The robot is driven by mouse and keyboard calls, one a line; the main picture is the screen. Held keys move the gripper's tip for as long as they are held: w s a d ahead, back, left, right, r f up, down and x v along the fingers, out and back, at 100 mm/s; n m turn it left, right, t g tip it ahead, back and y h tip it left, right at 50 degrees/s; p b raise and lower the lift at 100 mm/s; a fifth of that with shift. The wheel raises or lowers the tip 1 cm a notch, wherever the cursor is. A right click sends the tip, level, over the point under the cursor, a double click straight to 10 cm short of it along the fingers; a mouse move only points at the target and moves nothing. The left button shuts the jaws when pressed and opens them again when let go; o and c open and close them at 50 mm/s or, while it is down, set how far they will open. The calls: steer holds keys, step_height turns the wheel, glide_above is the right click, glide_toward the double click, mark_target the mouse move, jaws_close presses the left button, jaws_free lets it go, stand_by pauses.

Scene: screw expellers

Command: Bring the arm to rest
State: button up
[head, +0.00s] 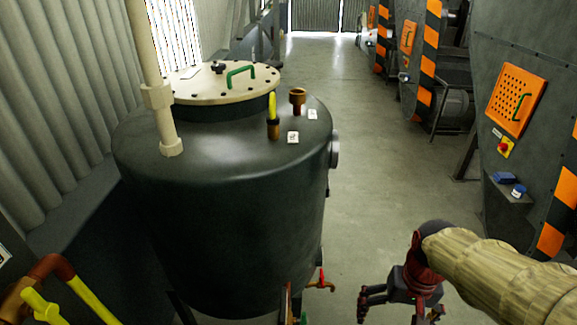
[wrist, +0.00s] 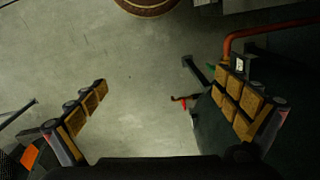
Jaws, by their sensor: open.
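My gripper (head: 399,312) hangs at the lower right of the head view, to the right of the dark tank (head: 235,215), over the floor. In the wrist view my gripper (wrist: 175,100) has its two padded fingers spread wide apart. My arm, in a tan sleeve, reaches in from the right edge of the head view. The fingertips are partly cut off by the lower edge of the head view.
The tank has a pale lid (head: 222,82) with a green handle and a tap with a red lever (head: 321,279). Machines with orange panels (head: 515,98) line the right; a small ledge (head: 508,192) holds a blue item and a small jar. The aisle floor (head: 330,75) is clear.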

steer(key=s+a+r+n+t, duration=0.1)
steer(key=s+a+r+t, duration=0.1)
steer(key=r, duration=0.4)
steer(key=s+a+r+n+t, duration=0.1)
steer(key=s+a+r+t, duration=0.1)
steer(key=r, duration=0.5)
steer(key=shift+a+t, duration=0.15)
steer(key=shift+t, duration=0.55)
